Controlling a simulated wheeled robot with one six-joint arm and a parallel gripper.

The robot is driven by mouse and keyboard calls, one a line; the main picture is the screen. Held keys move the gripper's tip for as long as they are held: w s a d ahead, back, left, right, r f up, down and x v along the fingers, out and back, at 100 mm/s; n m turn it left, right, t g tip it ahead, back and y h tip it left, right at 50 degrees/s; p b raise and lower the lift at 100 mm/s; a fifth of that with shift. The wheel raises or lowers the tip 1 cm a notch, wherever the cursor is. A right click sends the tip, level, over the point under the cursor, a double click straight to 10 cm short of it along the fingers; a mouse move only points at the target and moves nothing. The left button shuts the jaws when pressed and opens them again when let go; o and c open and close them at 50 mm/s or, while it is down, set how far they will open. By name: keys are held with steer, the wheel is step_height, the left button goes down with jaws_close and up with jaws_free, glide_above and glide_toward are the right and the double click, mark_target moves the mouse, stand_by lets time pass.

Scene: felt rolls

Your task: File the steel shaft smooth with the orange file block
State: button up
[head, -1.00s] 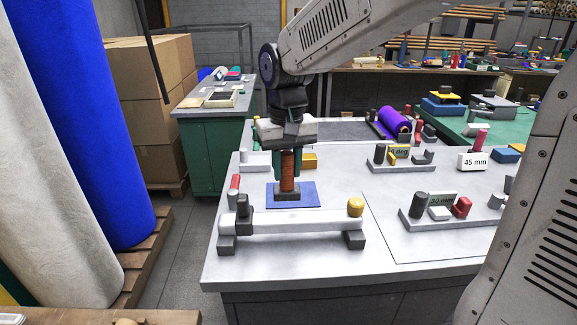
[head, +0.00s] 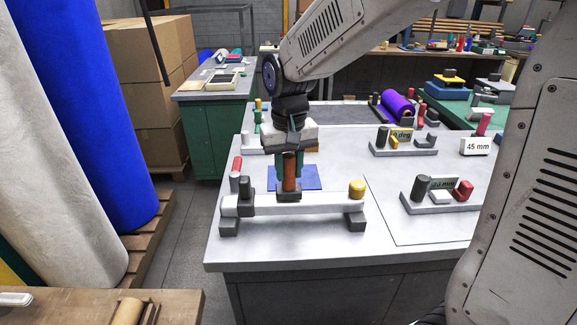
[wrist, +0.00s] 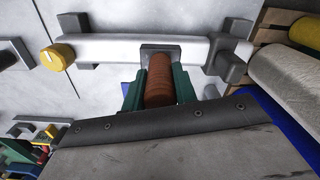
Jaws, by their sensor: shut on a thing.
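The steel shaft (head: 325,204), a pale grey bar, lies level on dark supports near the table's front left; it also crosses the top of the wrist view (wrist: 105,47). A dark clamp stands at its left end and a yellow knob at its right. My gripper (head: 289,172) has green fingers and is shut on the upright orange-brown handle of the file block (head: 290,170), also in the wrist view (wrist: 160,85). The block's dark base overlaps the middle of the shaft in both views. Whether it touches the shaft I cannot tell.
A blue mat (head: 310,178) lies empty behind the shaft. A red-topped post (head: 237,164) stands near the clamp. The table's front strip is clear.

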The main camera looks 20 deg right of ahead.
steer(key=shift+f, duration=0.5)
stand_by(0.4)
steer(key=shift+d, duration=0.15)
steer(key=shift+s+d+r, duration=0.1)
steer(key=shift+s+d, duration=0.2)
steer(key=shift+d, duration=0.6)
steer(key=shift+s+d+r, duration=0.1)
steer(key=shift+s+d, duration=0.2)
steer(key=shift+d, duration=0.55)
steer(key=shift+d, duration=0.1)
steer(key=shift+s+d+f, duration=0.1)
steer(key=shift+s+d, duration=0.1)
steer(key=shift+d, duration=0.4)
steer(key=shift+s+d+f, duration=0.1)
steer(key=shift+s+d, duration=0.1)
steer(key=shift+d, duration=0.35)
steer(key=shift+s+d+f, duration=0.1)
steer(key=shift+s+d, duration=0.1)
steer(key=shift+d, duration=0.4)
steer(key=shift+s+d, duration=0.1)
